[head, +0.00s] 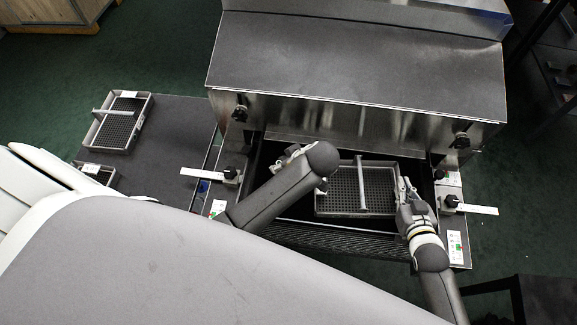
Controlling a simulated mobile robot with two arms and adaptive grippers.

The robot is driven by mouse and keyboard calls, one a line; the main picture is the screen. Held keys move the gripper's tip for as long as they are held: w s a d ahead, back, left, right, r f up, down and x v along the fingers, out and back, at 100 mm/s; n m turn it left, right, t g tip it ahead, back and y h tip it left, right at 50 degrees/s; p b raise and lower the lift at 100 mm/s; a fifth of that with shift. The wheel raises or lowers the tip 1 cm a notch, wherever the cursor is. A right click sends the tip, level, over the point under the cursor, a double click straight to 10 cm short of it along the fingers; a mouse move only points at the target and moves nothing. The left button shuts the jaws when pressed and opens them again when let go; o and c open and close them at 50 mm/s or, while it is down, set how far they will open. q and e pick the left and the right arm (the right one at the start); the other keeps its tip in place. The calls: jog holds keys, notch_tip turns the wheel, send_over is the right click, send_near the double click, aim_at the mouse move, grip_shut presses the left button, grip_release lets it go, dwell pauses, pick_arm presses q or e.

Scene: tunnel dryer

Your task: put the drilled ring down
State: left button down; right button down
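I cannot make out a drilled ring in this view. A grey mesh basket (330,205) with a raised bar handle (361,184) sits in the mouth of the tunnel dryer (360,65). My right gripper (403,188) is at the basket's right wall; I cannot tell whether its fingers are open or shut on the wall. My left gripper (322,186) is at the basket's left side, mostly hidden behind my own arm, so its fingers and anything in them cannot be made out. The basket's mesh floor looks empty where it shows.
A dark side table (170,150) at the left carries a similar basket with a handle (105,133) and another one (85,172), partly hidden by my body. White levers stick out left (200,173) and right (475,208) of the dryer mouth. A wooden crate (50,10) stands far left.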

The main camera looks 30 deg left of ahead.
pick_arm(q)
jog(key=shift+s+d+r, duration=0.1)
jog(key=shift+s+r, duration=0.1)
jog(key=shift+r, duration=0.4)
jog(key=shift+s+d+r, duration=0.1)
jog(key=shift+s+r, duration=0.05)
jog(key=shift+r, duration=0.4)
jog(key=s+d, duration=0.1)
jog(key=s, duration=0.4)
jog(key=s+d, duration=0.2)
jog(key=s, duration=0.4)
jog(key=s+d, duration=0.2)
jog(key=s, duration=0.3)
jog(key=shift+s+d, duration=0.15)
